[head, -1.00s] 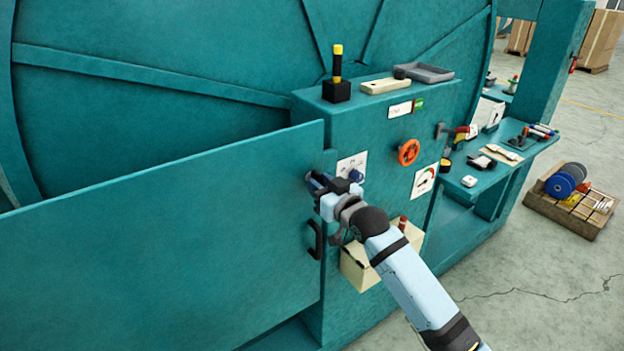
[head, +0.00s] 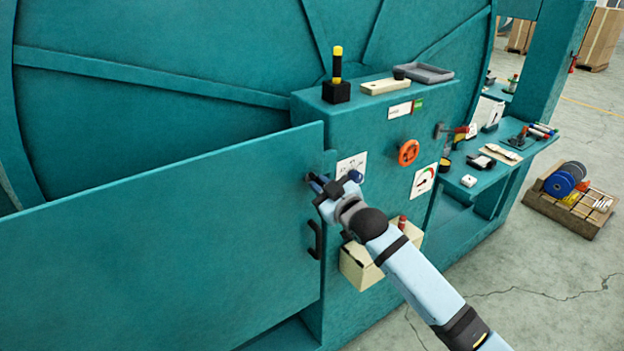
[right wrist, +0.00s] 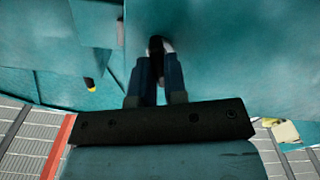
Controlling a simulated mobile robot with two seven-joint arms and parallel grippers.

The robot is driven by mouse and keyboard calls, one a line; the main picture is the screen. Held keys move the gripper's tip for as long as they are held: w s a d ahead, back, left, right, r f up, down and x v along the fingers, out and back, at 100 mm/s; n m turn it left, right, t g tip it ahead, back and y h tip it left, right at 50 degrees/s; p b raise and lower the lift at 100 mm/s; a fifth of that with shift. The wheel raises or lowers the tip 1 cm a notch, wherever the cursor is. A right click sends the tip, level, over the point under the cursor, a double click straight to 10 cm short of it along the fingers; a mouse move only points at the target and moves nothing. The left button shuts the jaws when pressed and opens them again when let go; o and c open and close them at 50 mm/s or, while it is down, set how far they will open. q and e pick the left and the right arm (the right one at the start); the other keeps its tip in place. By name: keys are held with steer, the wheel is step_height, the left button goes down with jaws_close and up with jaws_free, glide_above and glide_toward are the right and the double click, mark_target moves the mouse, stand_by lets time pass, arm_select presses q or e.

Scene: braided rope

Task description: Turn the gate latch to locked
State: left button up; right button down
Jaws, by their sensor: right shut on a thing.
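The gate is the broad teal panel (head: 170,240) on the left, standing beside the teal control cabinet (head: 400,135). My right gripper (head: 313,181) is at the gate's upper right edge, where it meets the cabinet. In the right wrist view its two dark blue fingers (right wrist: 157,70) are shut on a small dark piece, the latch (right wrist: 156,45), against the teal surface. In the head view the gripper hides most of the latch, so its exact turn cannot be told. My left gripper is not in view.
A black handle (head: 315,240) sits on the gate just below my gripper. A cream box (head: 365,265) hangs on the cabinet beneath my arm. An orange handwheel (head: 408,152) and a gauge (head: 423,180) are to the right.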

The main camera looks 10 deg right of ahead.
steer(key=shift+r+n, duration=0.1)
steer(key=shift+n, duration=0.9)
steer(key=n+p, duration=0.1)
steer(key=n, duration=0.3)
steer(key=n+p, duration=0.1)
steer(key=n, duration=0.2)
steer(key=shift+n, duration=1.3)
steer(key=shift+p, duration=0.3)
